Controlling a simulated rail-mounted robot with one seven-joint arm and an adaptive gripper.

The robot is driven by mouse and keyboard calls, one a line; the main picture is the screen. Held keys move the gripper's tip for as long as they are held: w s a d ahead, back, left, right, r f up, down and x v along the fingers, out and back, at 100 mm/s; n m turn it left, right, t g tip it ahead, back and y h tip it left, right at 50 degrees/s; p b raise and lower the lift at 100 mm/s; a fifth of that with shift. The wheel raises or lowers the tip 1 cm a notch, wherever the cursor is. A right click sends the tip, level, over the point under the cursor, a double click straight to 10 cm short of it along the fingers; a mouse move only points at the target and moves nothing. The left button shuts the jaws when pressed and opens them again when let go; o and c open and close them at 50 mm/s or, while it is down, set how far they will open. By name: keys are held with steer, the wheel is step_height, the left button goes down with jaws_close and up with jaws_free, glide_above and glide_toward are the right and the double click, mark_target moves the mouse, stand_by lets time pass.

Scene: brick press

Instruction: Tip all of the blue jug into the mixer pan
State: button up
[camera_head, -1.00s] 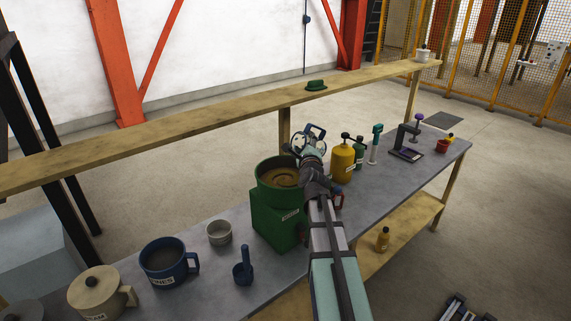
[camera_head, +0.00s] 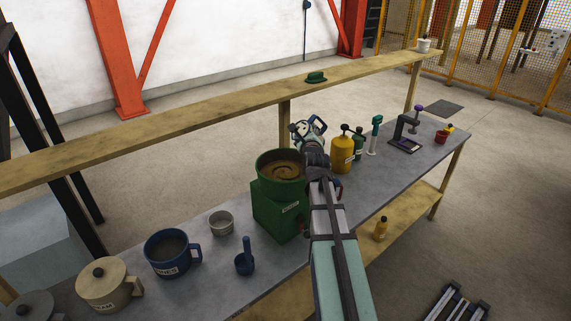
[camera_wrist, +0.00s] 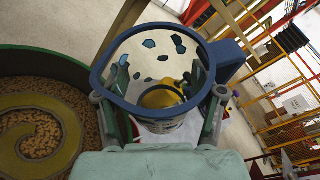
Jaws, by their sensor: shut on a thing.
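The mixer pan (camera_head: 281,163) is a round green pan on a green base, holding brown grainy mix with a spiral in it. Its rim and mix also fill the left of the wrist view (camera_wrist: 30,110). My gripper (camera_head: 315,150) is shut on a blue-rimmed jug (camera_head: 308,130), raised above the bench just right of and behind the pan. In the wrist view the jug's blue rim (camera_wrist: 115,55) and handle (camera_wrist: 230,60) show between the fingers. Dark blue patches and a yellow shape appear inside the rim; I cannot tell whether the jug has contents.
A blue mug (camera_head: 172,255) with grey contents, a lidded cream pot (camera_head: 108,285), a grey cup (camera_head: 221,222) and a blue scoop (camera_head: 244,258) stand left of the mixer. A yellow bottle (camera_head: 342,155) stands close on the right. A raised wooden shelf (camera_head: 200,105) runs behind.

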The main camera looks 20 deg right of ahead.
steer(key=shift+d+r+m, duration=0.25)
steer(key=shift+r+m, duration=0.1)
steer(key=shift+m, duration=0.15)
steer(key=shift+w+d+m+g+y, duration=0.15)
steer(key=shift+d+m+g+y, duration=0.2)
steer(key=shift+d+m, duration=0.3)
steer(key=shift+w+d+m+g+y, duration=0.1)
steer(key=shift+d+m+g+y, duration=0.25)
steer(key=shift+d+m, duration=0.25)
steer(key=shift+w+d+r+m+g+y, duration=0.1)
steer(key=shift+d+r+m+g+y, duration=0.15)
steer(key=shift+d+m+y, duration=0.3)
steer(key=shift+d+f+m+g+y, duration=0.25)
steer(key=shift+d+m+y, duration=0.35)
steer(key=shift+m, duration=0.2)
steer(key=shift+r, duration=2.95)
